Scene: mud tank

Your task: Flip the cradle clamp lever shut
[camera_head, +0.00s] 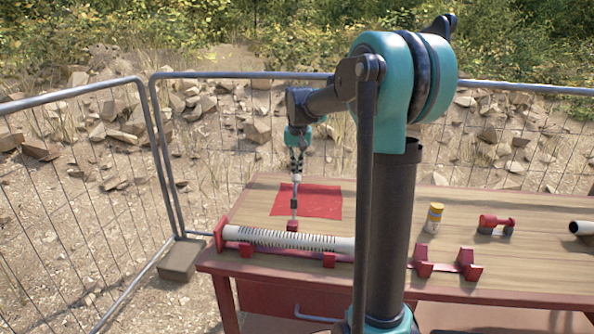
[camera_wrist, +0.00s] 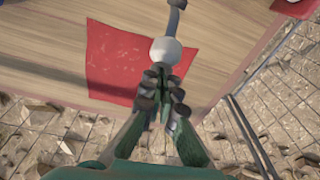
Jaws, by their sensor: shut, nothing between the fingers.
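The clamp lever (camera_head: 294,206) stands roughly upright from a small red block (camera_head: 292,225) behind the white ribbed tube (camera_head: 270,238). The tube lies in a red cradle (camera_head: 246,251) along the table's front left. A pale ball knob tops the lever; in the wrist view the knob (camera_wrist: 166,52) is just beyond my fingertips and the grey lever runs past it to the top edge. My gripper (camera_head: 297,172) points down above the knob, shut and empty. It also shows in the wrist view (camera_wrist: 164,76). I cannot tell whether fingertips and knob touch.
A red mat (camera_head: 318,201) lies flat behind the tube. To the right are an empty red cradle (camera_head: 447,266), a yellow-and-white bottle (camera_head: 434,218), a red-and-grey part (camera_head: 496,224) and a pale pipe (camera_head: 582,228). Wire fencing (camera_head: 158,130) stands behind and left of the table.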

